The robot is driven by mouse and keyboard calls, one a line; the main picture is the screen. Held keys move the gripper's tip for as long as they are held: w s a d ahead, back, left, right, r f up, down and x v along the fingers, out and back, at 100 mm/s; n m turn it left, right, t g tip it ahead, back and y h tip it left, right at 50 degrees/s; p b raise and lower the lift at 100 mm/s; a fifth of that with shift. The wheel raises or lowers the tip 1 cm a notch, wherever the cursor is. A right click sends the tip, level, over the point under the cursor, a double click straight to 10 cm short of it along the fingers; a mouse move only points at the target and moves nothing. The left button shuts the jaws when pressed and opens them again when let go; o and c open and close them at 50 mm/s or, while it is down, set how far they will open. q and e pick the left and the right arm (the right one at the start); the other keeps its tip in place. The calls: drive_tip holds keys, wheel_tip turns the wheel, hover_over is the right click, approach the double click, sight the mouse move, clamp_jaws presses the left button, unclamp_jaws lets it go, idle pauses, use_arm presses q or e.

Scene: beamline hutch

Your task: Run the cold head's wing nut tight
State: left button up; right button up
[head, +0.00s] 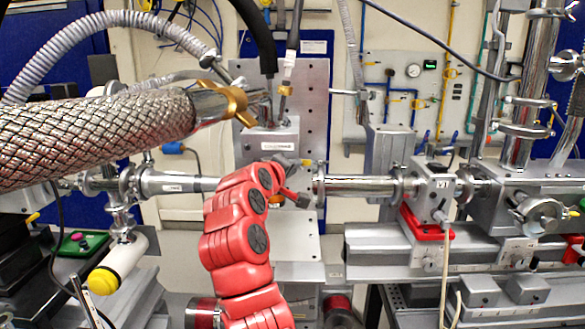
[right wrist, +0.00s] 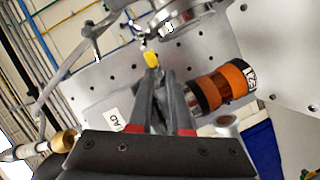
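My right gripper (head: 300,198) reaches up from the bottom of the head view on its red arm, in front of the grey plate below the cold head's grey block (head: 267,142). In the right wrist view the two grey fingers (right wrist: 161,76) point away from me and come close together at the tips. A small yellow piece (right wrist: 151,59), perhaps the wing nut, shows right at the tip of the left-hand finger. I cannot tell whether it is between the fingers or beyond them. My left gripper is not in view.
A thick braided hose (head: 95,138) crosses the left of the head view. A horizontal metal pipe (head: 360,187) runs close to the right of my gripper. In the right wrist view an orange and black cylinder (right wrist: 225,87) lies just right of the fingers, before a drilled plate (right wrist: 90,85).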

drive_tip(key=shift+o, duration=1)
drive_tip(key=shift+r, duration=0.1)
drive_tip(key=shift+r, duration=0.1)
